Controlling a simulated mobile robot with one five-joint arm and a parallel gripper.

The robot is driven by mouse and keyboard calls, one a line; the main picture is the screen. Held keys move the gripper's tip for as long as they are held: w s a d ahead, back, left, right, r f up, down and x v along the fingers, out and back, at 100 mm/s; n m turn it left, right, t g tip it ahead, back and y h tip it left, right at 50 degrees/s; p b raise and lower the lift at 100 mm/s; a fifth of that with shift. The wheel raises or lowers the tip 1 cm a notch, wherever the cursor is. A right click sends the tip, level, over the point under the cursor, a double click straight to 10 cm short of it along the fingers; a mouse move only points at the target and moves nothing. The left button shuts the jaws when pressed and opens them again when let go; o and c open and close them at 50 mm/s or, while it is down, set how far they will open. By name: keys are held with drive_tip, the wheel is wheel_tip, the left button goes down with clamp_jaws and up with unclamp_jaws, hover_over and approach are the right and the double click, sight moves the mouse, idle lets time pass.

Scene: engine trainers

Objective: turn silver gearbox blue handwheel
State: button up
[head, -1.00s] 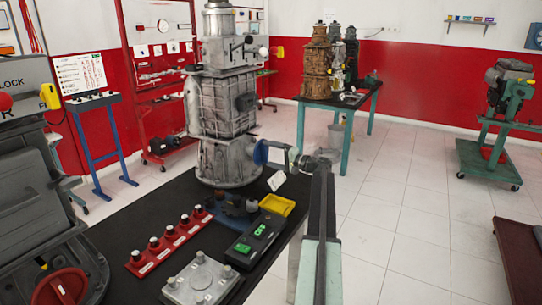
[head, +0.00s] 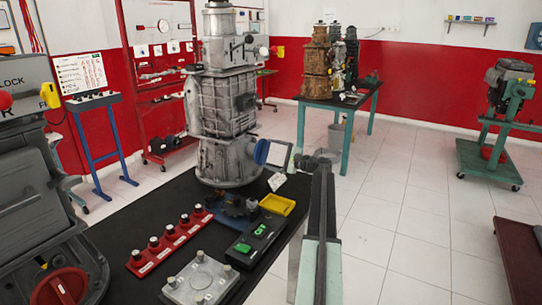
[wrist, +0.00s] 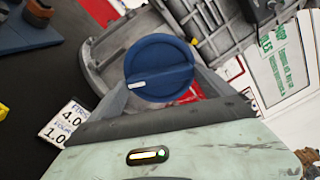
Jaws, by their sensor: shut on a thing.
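The silver gearbox (head: 226,110) stands upright on the black-topped bench at centre left. Its blue handwheel (head: 261,151) is on the lower right side, facing my arm. In the wrist view the handwheel (wrist: 160,52) is a round blue disc with a raised bar across it and a white mark at the bar's left end. My gripper (head: 274,154) is at the handwheel, with one finger on each side of it, shut on it. The fingers' exact contact points are partly hidden.
A yellow tray (head: 277,204), a box with green buttons (head: 254,240), a red strip with several knobs (head: 170,243) and a metal plate (head: 201,280) lie on the bench (head: 130,200). A white tag (head: 276,181) is just below my gripper.

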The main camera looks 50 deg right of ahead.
idle(0.5)
drive_tip(key=o, duration=1.1)
drive_tip(key=shift+c, duration=0.2)
drive_tip(key=v, duration=0.7)
drive_tip(key=shift+s, duration=0.4)
drive_tip(key=shift+d, duration=0.1)
